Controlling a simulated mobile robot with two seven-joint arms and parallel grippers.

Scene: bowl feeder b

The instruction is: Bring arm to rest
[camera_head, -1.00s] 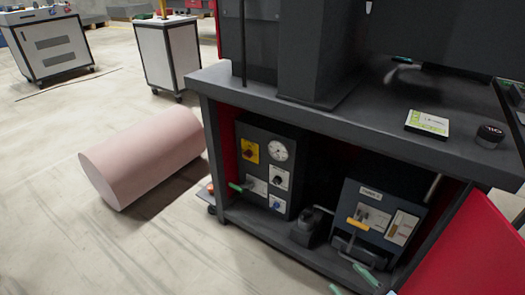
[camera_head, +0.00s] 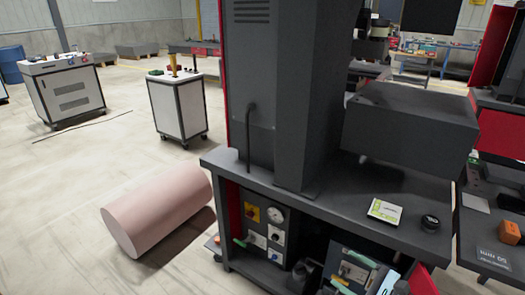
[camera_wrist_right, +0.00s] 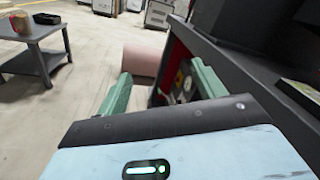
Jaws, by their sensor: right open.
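My right gripper (camera_head: 364,284) shows at the bottom edge of the head view, in front of the cabinet's lower opening. In the right wrist view its two green fingers (camera_wrist_right: 162,88) stand wide apart with nothing between them. The gripper is open and empty. Its pale blue body fills the bottom of that view. My left gripper is not in view.
A dark press cabinet (camera_head: 245,175) with gauge panels stands close by. A green-and-white packet (camera_head: 384,211) and a black round item (camera_head: 430,223) lie on its top. A pink cylinder (camera_head: 160,208) lies on open floor at left. A low table (camera_wrist_right: 38,52) shows in the wrist view.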

